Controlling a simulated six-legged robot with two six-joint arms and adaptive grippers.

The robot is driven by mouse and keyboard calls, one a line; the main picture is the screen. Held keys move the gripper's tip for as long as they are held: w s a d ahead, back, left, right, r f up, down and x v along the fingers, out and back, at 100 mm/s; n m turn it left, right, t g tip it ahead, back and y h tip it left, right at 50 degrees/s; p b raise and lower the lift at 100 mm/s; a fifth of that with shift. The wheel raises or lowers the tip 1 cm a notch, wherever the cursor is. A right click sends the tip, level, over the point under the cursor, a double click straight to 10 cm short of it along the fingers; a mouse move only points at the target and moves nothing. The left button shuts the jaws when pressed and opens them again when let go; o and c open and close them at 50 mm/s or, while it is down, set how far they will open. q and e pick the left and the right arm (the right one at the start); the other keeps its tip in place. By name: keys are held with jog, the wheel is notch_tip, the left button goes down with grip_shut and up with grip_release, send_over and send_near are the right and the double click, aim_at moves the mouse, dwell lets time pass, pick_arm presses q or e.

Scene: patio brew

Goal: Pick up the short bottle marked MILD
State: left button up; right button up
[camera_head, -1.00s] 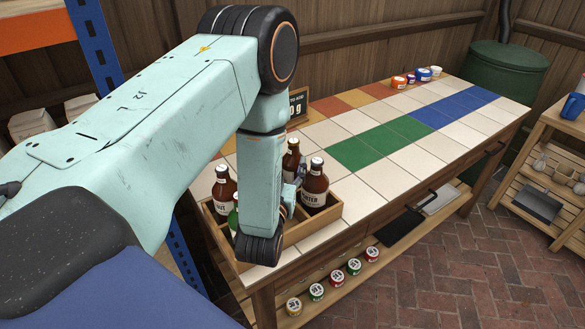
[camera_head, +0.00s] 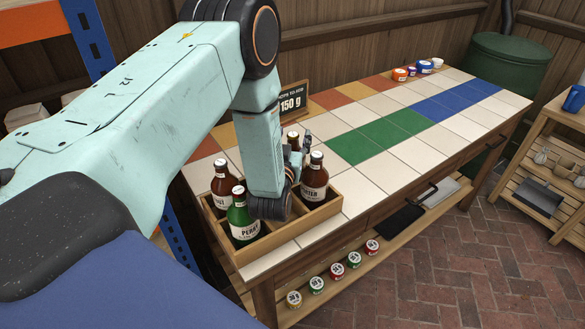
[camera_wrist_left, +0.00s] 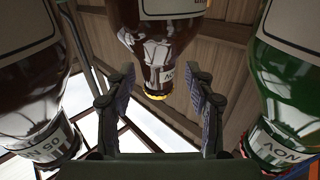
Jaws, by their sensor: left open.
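A wooden crate (camera_head: 293,232) at the table's near left end holds brown and green bottles. A green PERRY bottle (camera_head: 241,217) stands at the front, a brown bottle (camera_head: 221,188) at the left and a brown bottle ending in "TER" (camera_head: 315,184) at the right. Another brown bottle top (camera_head: 293,137) shows behind my arm. I read MILD on no label. My left gripper (camera_head: 297,156) is low over the crate, partly hidden by its wrist. In the left wrist view its fingers (camera_wrist_left: 160,103) are open, with a brown bottle's neck (camera_wrist_left: 156,72) ahead between them, apart from both. My right gripper is out of view.
A green bottle (camera_wrist_left: 290,85) and a brown bottle (camera_wrist_left: 32,90) flank the fingers closely in the left wrist view. A sign (camera_head: 292,99) reads 150 g. Small tubs (camera_head: 400,74) stand at the table's far end. The tiled middle (camera_head: 365,180) is clear.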

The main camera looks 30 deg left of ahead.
pick_arm(q)
jog(key=shift+w+d, duration=0.1)
jog(key=shift+c, duration=1.2)
jog(key=c, duration=0.6)
grip_shut()
